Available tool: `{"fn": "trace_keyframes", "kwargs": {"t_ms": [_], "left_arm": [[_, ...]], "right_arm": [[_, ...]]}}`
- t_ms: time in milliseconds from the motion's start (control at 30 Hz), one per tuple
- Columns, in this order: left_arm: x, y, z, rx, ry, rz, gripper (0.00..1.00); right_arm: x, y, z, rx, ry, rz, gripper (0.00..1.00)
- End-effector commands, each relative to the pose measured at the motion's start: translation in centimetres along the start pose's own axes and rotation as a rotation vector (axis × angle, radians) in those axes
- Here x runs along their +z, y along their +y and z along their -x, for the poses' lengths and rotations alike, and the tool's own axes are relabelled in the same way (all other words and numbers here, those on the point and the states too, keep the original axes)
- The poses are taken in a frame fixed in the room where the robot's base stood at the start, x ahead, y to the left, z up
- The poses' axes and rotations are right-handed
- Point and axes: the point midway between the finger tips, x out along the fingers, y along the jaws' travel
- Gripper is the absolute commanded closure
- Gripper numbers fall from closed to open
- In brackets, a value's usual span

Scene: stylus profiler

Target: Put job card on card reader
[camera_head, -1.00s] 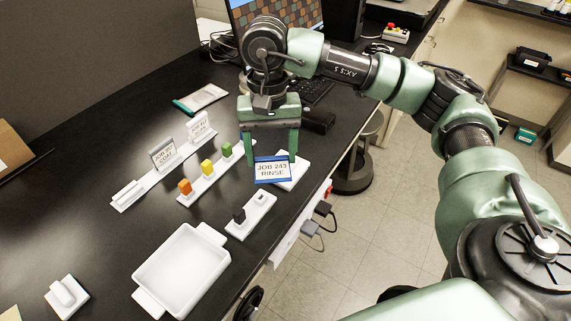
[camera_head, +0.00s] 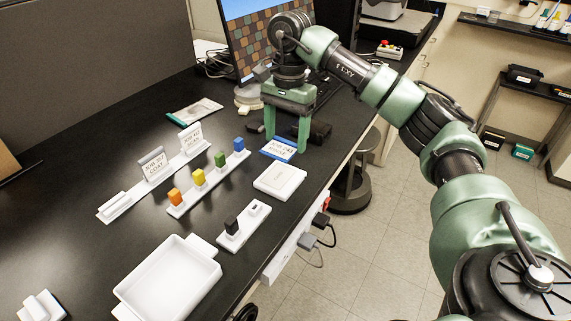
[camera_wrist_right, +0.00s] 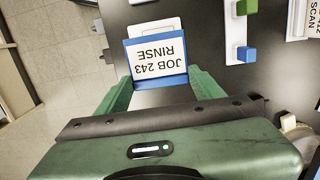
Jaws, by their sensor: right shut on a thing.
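My right gripper (camera_head: 286,146) is shut on a job card (camera_head: 278,149), a white card with a blue edge. The wrist view shows it between the fingers (camera_wrist_right: 158,80), and the card (camera_wrist_right: 157,60) reads "JOB 243 RINSE". A flat white square pad (camera_head: 280,181), which looks like the card reader, lies on the bench just in front of the card. In the wrist view the pad (camera_wrist_right: 155,24) is partly hidden by the card. In the head view the card is beyond the pad; its exact height cannot be told. My left gripper is not in view.
A strip with orange, yellow, green and blue blocks (camera_head: 203,187) stands left of the pad. Behind it is a rack (camera_head: 125,203) with other job cards. A white tray (camera_head: 168,280) and a small white holder (camera_head: 243,228) are nearer. A monitor (camera_head: 262,35) stands behind.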

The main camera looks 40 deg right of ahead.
Motion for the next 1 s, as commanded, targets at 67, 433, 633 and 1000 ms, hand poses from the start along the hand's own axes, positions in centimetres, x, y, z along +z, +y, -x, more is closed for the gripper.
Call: {"fn": "trace_keyframes", "kwargs": {"t_ms": [67, 433, 633, 1000], "left_arm": [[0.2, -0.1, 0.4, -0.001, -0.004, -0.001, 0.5], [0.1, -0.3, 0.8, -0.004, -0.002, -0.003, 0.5], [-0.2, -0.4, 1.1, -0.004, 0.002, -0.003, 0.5], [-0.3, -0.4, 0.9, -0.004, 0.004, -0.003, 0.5]], "right_arm": [[-0.1, 0.1, -1.6, 0.004, -0.001, 0.0, 0.7], [-0.4, 0.1, -5.1, 0.003, 0.0, 0.001, 0.7], [-0.6, 0.0, -7.8, 0.001, 0.0, 0.002, 0.7], [-0.6, 0.0, -8.1, -0.001, 0.0, 0.002, 0.27]]}}
